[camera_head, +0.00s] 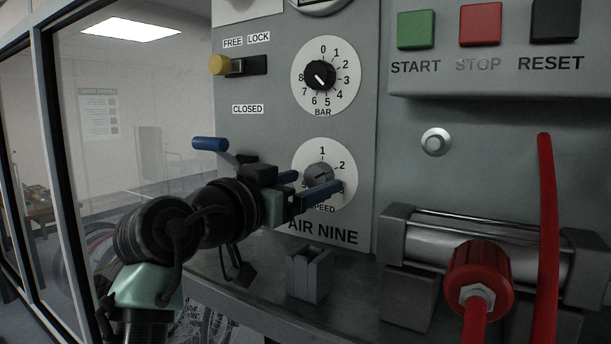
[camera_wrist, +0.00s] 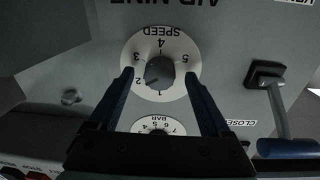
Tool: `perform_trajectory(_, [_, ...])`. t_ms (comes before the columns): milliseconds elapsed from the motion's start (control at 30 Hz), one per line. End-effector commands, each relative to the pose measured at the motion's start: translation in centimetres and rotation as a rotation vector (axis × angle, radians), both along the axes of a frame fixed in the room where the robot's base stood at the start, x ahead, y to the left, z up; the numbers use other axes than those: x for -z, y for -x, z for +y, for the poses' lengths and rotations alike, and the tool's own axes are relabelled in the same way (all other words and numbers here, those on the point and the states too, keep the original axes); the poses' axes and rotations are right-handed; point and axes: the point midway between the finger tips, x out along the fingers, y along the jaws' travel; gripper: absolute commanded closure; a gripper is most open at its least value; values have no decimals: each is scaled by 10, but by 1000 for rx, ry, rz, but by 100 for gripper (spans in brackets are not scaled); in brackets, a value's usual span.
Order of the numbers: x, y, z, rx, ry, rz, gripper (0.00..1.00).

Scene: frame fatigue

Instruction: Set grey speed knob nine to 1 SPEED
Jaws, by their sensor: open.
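The grey speed knob (camera_head: 318,174) sits at the centre of a white dial (camera_head: 338,160) marked 1 to 5, above the words AIR NINE. In the wrist view the knob (camera_wrist: 160,72) appears upside down, and its faint pointer mark seems to face near 2. My gripper (camera_head: 317,181) is at the dial with its blue fingers apart. In the wrist view my gripper (camera_wrist: 158,76) has one finger on each side of the knob, with gaps visible between the fingers and the knob. The right finger covers part of the dial's lower edge in the head view.
A black BAR knob (camera_head: 319,75) sits above. A blue-handled lever (camera_head: 210,144) and a yellow-ended FREE/LOCK slide (camera_head: 220,64) are at left. START, STOP and RESET buttons (camera_head: 480,24), a cylinder and a red hose (camera_head: 547,230) are at right. A small grey bracket (camera_head: 309,272) stands below.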

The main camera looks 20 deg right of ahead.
Motion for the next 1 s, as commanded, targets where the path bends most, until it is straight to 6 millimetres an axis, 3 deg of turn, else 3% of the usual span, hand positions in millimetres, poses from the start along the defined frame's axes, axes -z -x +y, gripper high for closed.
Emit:
perform_trajectory(200, [0,0,0,0,0,0,20])
perform_trajectory(633, [0,0,0,0,0,0,97])
perform_trajectory(1000, [0,1,-1,2,32,41,100])
